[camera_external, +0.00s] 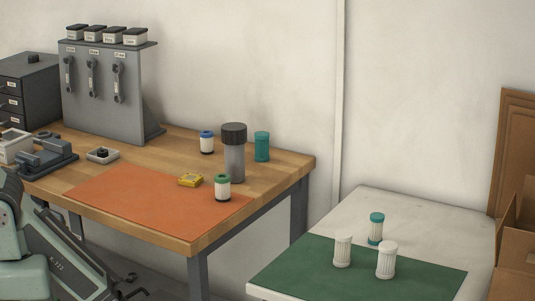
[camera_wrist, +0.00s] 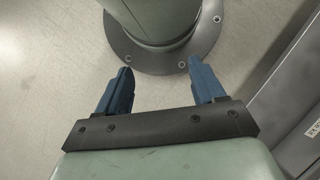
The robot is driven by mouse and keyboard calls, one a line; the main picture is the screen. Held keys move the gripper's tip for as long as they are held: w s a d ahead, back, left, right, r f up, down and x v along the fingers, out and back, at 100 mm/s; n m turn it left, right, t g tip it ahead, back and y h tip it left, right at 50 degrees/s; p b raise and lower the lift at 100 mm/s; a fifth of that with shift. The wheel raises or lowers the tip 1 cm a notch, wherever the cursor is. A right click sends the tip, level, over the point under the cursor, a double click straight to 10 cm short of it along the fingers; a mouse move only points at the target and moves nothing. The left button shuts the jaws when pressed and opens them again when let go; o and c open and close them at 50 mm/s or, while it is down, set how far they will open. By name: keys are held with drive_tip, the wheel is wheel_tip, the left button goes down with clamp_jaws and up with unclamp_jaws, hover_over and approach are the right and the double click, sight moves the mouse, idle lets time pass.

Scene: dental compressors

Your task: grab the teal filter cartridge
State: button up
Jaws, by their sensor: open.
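A fully teal cylindrical cartridge (camera_external: 262,146) stands upright on the wooden bench, behind and right of a tall grey canister with a dark lid (camera_external: 234,160).
A blue-capped cartridge (camera_external: 207,143) stands left of the canister. Two white cartridges (camera_external: 343,250) stand on the green mat (camera_external: 310,270). Cardboard boxes (camera_external: 515,225) are far right.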

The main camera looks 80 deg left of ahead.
drive_tip(key=shift+o, duration=0.8)
